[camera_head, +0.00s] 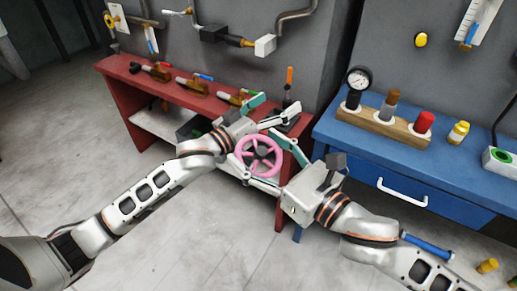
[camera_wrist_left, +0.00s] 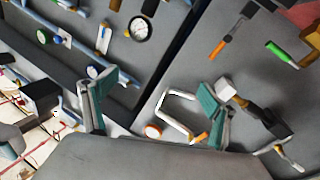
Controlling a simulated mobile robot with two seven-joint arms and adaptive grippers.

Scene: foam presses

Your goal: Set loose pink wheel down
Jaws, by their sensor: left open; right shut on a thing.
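The pink wheel (camera_head: 244,155) is a spoked ring with a dark hub. It shows in the head view in front of the red bench's right end. My right gripper (camera_head: 268,160) is shut on it and holds it up, tilted toward the camera. My left gripper (camera_head: 271,108) is just above the wheel, open and empty, its fingers spread over the bench's right end. In the left wrist view its two teal-padded fingers (camera_wrist_left: 153,112) stand wide apart with nothing between them. The wheel is not recognisable in that view.
The red bench (camera_head: 118,72) carries several valves and tools, including an orange-handled screwdriver (camera_head: 289,76). The blue bench (camera_head: 345,132) at right holds a gauge (camera_head: 359,78) and a wooden block (camera_head: 380,127) with cylinders. Open floor (camera_head: 165,225) lies in front.

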